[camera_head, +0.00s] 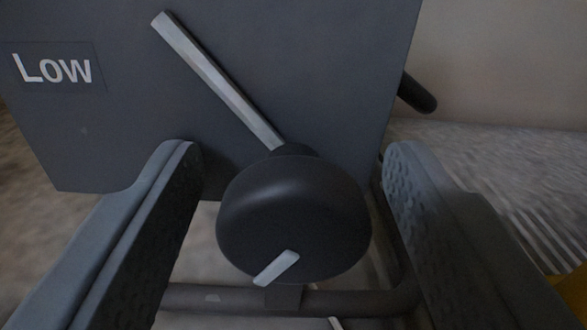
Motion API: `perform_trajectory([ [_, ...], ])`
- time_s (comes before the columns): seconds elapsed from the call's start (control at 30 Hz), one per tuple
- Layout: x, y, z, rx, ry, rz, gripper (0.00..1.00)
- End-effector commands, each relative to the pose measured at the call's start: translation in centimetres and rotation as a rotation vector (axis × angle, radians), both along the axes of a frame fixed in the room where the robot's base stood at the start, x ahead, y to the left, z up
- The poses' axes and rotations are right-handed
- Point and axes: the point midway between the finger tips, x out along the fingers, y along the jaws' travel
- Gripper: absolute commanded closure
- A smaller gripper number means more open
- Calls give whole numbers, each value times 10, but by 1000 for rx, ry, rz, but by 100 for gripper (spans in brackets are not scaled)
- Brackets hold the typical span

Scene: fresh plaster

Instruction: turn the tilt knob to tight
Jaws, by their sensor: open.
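The tilt knob (293,215) is a round dark knob with a short pale mark on its face, in the lower middle of the view. The mark slants from lower left to upper right. The knob stands out from a grey panel (330,70). A pale bar (218,80) runs on the panel from the upper left down to behind the knob. My gripper (290,165) is open, with one textured finger on each side of the knob. A gap shows between each finger and the knob. No "tight" label is in sight.
A label reading "Low" (53,66) is on the panel at the left. A dark handle (418,94) sticks out past the panel's right edge. A dark tube frame (225,300) runs below the knob. A yellow thing (568,290) shows at the lower right edge.

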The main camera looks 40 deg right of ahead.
Motion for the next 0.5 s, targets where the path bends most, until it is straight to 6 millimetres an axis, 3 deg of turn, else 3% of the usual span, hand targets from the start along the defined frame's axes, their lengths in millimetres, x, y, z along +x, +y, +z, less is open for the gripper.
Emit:
perform_trajectory([
  [0.07, 0, 0, 0, 0, 0, 0, 44],
  [0.3, 0, 0, 0, 0, 0, 0, 89],
  [0.5, 0, 0, 0, 7, -5, 0, 89],
])
